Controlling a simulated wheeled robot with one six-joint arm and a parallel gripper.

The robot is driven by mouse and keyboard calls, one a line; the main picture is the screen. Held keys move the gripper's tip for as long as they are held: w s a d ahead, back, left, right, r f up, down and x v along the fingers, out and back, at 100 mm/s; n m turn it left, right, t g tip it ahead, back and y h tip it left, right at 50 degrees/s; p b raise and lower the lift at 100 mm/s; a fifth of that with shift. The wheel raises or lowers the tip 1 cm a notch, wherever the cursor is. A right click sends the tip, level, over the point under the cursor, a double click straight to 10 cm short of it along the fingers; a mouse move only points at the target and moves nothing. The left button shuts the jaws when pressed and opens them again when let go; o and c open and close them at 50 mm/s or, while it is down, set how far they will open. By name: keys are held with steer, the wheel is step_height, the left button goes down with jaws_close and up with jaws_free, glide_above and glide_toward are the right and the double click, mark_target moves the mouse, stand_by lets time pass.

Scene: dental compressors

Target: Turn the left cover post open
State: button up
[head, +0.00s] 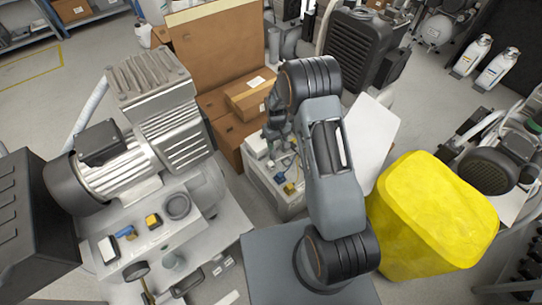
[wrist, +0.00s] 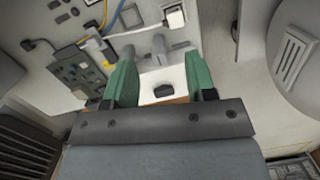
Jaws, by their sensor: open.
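My gripper (head: 275,128) reaches down over an opened white unit (head: 262,190) in the middle of the head view. In the wrist view my gripper (wrist: 160,68) has two green fingers spread apart, with nothing held between them. A grey post-like fitting (wrist: 158,46) with a side arm shows just beyond and between the fingertips, above a white block (wrist: 150,78) with a dark knob. I cannot tell for certain whether this fitting is the left cover post, or whether it is turned. In the head view my arm and gripper hide part of the unit.
A circuit board (wrist: 82,72) with yellow and blue cables lies left of the fingers. A pale round housing (wrist: 292,62) with slots stands at the right. Cardboard boxes (head: 250,97) are behind the unit, a white panel (head: 372,135) and yellow bin (head: 430,215) right, a compressor (head: 125,165) left.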

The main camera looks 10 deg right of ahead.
steer(key=w+r+n+t, duration=0.1)
steer(key=w, duration=0.4)
step_height(320, 180, down, 14)
steer(key=b, duration=0.3)
steer(key=shift+s+a+r, duration=0.1)
steer(key=shift+s+a, duration=0.05)
steer(key=shift+c, duration=0.2)
steer(key=c, duration=0.9)
